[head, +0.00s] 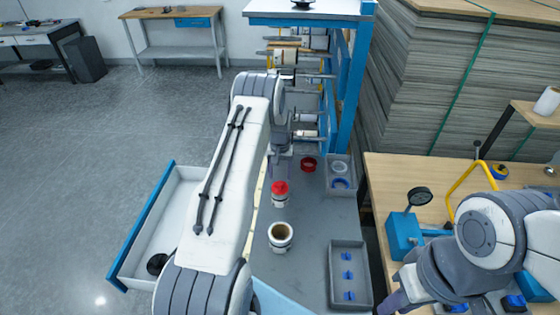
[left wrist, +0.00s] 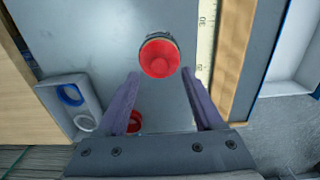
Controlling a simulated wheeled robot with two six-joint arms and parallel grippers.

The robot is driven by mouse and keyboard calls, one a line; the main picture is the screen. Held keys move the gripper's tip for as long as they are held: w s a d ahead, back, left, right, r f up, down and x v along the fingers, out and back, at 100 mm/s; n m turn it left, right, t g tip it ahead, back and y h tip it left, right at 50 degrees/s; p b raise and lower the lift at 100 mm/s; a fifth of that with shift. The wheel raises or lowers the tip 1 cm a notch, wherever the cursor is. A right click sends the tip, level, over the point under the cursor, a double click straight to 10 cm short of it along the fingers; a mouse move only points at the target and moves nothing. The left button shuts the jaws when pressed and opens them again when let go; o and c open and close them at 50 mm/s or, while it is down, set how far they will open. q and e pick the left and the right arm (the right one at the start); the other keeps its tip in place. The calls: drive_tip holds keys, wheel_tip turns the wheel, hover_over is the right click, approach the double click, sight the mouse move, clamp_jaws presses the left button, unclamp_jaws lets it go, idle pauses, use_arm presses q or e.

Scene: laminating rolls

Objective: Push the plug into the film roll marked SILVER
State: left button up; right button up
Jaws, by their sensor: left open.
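A small upright roll (head: 280,200) with a white and dark side stands on the grey bench top, with a red plug (head: 280,187) at its top end. I cannot read a SILVER mark, nor tell how deep the plug sits. In the left wrist view the red plug (left wrist: 160,57) lies beyond the fingertips, between their lines. My left gripper (head: 281,168) is open and empty, apart from the plug. A second upright roll (head: 280,240) with an open brown core stands nearer. My right gripper (head: 392,303) shows only partly at the bottom; its jaws are unclear.
A red ring (head: 309,164) lies on the bench beside a grey bin (head: 328,188) with a blue ring and a pale ring. A grey tray (head: 335,300) holds several blue pieces. A ruler strip (left wrist: 205,40) runs along the bench edge. A blue upright (head: 355,90) stands behind.

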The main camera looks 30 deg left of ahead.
sight(280, 183)
use_arm(q)
drive_tip(key=shift+f+p, duration=0.55)
drive_tip(key=shift+f, duration=1.55)
use_arm(e)
drive_tip(key=shift+r, duration=0.85)
use_arm(q)
clamp_jaws()
